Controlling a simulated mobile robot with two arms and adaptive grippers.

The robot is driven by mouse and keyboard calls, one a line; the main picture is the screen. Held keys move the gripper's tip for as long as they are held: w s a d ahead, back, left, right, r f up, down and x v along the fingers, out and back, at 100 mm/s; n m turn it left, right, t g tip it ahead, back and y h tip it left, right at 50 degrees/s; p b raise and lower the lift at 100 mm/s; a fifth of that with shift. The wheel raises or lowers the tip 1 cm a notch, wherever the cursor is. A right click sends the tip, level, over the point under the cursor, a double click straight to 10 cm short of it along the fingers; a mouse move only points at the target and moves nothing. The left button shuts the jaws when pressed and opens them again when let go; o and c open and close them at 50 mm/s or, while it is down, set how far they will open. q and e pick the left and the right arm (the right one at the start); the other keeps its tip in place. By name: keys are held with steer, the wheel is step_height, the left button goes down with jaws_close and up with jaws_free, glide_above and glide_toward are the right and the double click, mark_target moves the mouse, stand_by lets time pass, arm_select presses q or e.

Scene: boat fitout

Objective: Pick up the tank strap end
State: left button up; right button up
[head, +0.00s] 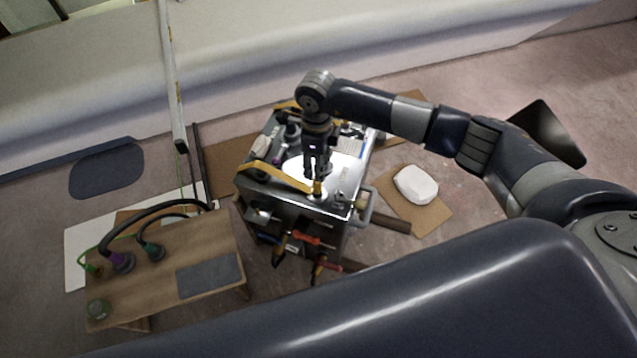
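A yellow strap (275,177) runs across the left front of the shiny metal-topped tank or cabinet (345,202) in the middle of the view. Its right end lies near a small yellow and metal piece (317,188), which may be the strap end. My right gripper (317,175) points straight down over the metal top, right above this piece. The fingers are small and dark, so I cannot tell whether they touch it or are closed on it. My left gripper is out of view.
Small fittings crowd the back left of the metal top. Tools with red and orange handles (305,238) hang at its front. A wooden bench (165,265) with black hoses stands left. A white block (415,185) lies on cardboard (428,215) at right.

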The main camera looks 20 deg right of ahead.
mark_target(318, 183)
step_height(318, 183, down, 4)
steer(key=shift+f+b, duration=0.2)
steer(key=shift+b, duration=1.05)
steer(key=shift+f, duration=0.45)
step_height(318, 183, down, 5)
steer(key=b, duration=0.3)
steer(key=shift+s+r, duration=0.1)
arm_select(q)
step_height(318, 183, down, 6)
arm_select(e)
steer(key=shift+r, duration=0.1)
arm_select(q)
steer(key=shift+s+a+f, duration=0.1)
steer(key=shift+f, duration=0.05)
arm_select(e)
jaws_close()
